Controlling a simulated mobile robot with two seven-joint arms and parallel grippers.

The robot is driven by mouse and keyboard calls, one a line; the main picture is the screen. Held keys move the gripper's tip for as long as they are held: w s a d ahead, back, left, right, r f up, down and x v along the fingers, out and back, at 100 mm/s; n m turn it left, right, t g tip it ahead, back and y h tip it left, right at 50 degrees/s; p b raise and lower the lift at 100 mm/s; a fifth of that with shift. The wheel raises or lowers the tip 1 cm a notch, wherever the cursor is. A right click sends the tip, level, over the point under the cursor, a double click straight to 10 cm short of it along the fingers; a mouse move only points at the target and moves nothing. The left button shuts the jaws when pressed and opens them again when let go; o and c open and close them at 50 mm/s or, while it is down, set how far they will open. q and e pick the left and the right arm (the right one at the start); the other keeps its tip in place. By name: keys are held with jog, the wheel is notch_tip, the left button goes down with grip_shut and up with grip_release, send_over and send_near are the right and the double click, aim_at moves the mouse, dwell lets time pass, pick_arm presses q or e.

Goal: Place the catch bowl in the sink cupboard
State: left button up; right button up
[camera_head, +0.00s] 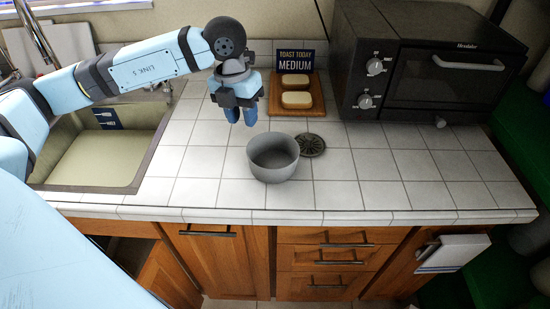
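The catch bowl (272,174), a round grey bowl, stands upright and looks empty on the white tiled counter, near its front edge. My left gripper (241,117) hangs fingers down above the counter, behind and a little left of the bowl, apart from it. Its blue fingers show a small gap with nothing between them. The sink cupboard is below the sink at the left; its wooden door (168,281) stands open beside a dark opening. Its inside is mostly hidden. My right gripper is out of view.
The sink (95,160) is at the left. A dark round drain-like disc (312,145) lies beside the bowl. A black toaster oven (440,65) fills the back right. The front right counter is clear.

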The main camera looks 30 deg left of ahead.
aim_at(251, 145)
pick_arm(q)
jog(key=f, duration=0.3)
jog(key=d+f, duration=0.1)
jog(key=f, duration=0.5)
jog(key=shift+w+d+f, duration=0.2)
grip_shut()
